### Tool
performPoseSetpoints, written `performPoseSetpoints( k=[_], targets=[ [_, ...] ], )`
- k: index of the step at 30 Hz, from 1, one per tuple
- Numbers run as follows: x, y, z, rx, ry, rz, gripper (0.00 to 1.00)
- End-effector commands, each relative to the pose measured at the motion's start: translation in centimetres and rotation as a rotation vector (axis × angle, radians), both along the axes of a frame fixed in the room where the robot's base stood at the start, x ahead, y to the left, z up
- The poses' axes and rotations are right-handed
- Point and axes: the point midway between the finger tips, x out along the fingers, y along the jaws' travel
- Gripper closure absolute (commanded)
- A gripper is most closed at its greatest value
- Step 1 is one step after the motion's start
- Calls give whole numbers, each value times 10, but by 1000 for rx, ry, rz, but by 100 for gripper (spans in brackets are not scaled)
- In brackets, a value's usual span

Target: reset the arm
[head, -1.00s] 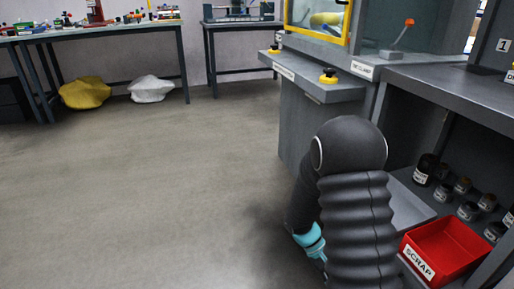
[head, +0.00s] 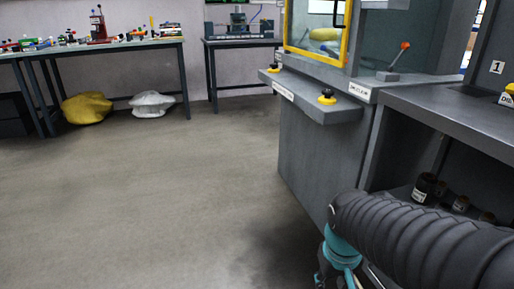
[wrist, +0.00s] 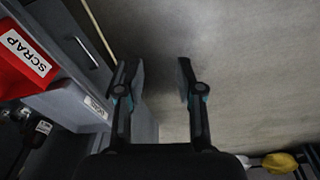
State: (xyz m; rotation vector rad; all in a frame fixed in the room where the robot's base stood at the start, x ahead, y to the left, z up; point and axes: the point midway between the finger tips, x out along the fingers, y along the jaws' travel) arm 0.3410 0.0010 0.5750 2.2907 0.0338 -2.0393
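My arm reaches in from the lower right of the head view, its dark ribbed sleeve running to the right edge. My gripper (wrist: 157,72) shows in the wrist view with its two fingers well apart and nothing between them. Bare floor lies behind the fingers. In the head view only a small dark part of the gripper end shows at the bottom edge, below a teal wrist joint.
A grey workbench (head: 440,108) with a shelf of dark jars (head: 424,188) stands at right. A grey machine cabinet (head: 318,150) is left of it. A red SCRAP bin (wrist: 22,62) shows in the wrist view. Floor (head: 150,210) at left is clear.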

Motion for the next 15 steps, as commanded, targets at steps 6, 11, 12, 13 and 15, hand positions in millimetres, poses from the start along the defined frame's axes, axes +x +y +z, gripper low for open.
performPoseSetpoints(
  k=[6, 11, 12, 13, 15],
  targets=[
    [-24, 3, 48, 48, -172, -38, 63],
    [-37, 1, 78, 53, -284, -47, 63],
    [-39, 0, 85, 53, -307, -49, 63],
    [-41, 0, 89, 53, -324, -51, 63],
    [-43, 0, 97, 54, -352, -52, 63]
  ],
)
